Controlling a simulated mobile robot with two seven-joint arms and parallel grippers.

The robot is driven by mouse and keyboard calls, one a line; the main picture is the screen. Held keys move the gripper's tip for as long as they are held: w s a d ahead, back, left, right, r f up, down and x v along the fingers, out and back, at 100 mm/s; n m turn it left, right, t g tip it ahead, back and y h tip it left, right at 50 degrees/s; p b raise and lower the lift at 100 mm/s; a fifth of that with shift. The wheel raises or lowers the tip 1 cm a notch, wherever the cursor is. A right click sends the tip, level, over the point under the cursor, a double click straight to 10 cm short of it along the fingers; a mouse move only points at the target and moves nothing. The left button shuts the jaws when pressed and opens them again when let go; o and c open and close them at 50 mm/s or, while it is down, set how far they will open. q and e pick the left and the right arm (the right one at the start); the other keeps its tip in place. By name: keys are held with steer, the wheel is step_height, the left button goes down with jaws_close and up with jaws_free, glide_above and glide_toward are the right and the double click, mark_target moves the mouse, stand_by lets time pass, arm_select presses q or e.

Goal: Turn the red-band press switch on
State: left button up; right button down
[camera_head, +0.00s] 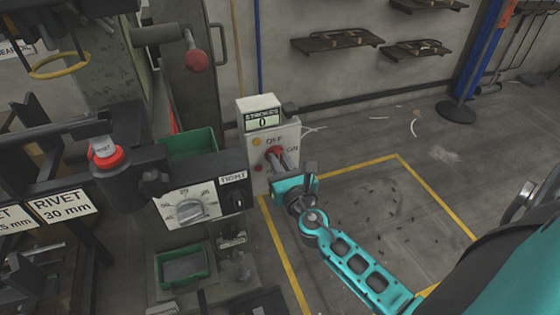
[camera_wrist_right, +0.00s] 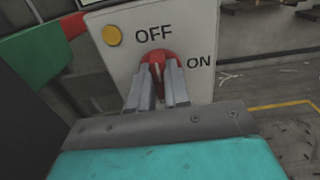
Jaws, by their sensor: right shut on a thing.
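A pale switch box (camera_head: 259,133) stands beside the press, with OFF and ON printed on its face. Its red rotary switch (camera_head: 272,152) also shows in the right wrist view (camera_wrist_right: 160,58), between OFF above and ON to the right. My right gripper (camera_head: 281,161) is shut on the red switch, with its two grey fingers (camera_wrist_right: 157,82) on either side of the knob. The fingers hide the knob's lower part, and I cannot tell exactly where it points. The counter display (camera_head: 263,121) above reads STROKES 0. My left gripper is not in view.
A press head with a red band (camera_head: 108,160) and a RIVET 30 mm label (camera_head: 62,204) is at left. A dial panel (camera_head: 187,207) and green bins (camera_head: 182,268) stand close left of the box. Yellow-lined floor (camera_head: 375,205) is open at right.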

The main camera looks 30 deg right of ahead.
stand_by(0.4)
steer(key=m+b, duration=0.2)
steer(key=m, duration=0.2)
steer(key=shift+d+f+m, duration=0.1)
steer(key=shift+m, duration=0.3)
steer(key=m+b, duration=0.2)
steer(key=m, duration=0.3)
steer(key=shift+d, duration=0.1)
steer(key=m, duration=0.4)
steer(key=shift+f, duration=0.1)
steer(key=m, duration=0.3)
steer(key=shift+m, duration=0.3)
steer(key=shift+s+m, duration=0.1)
steer(key=shift+m, duration=0.3)
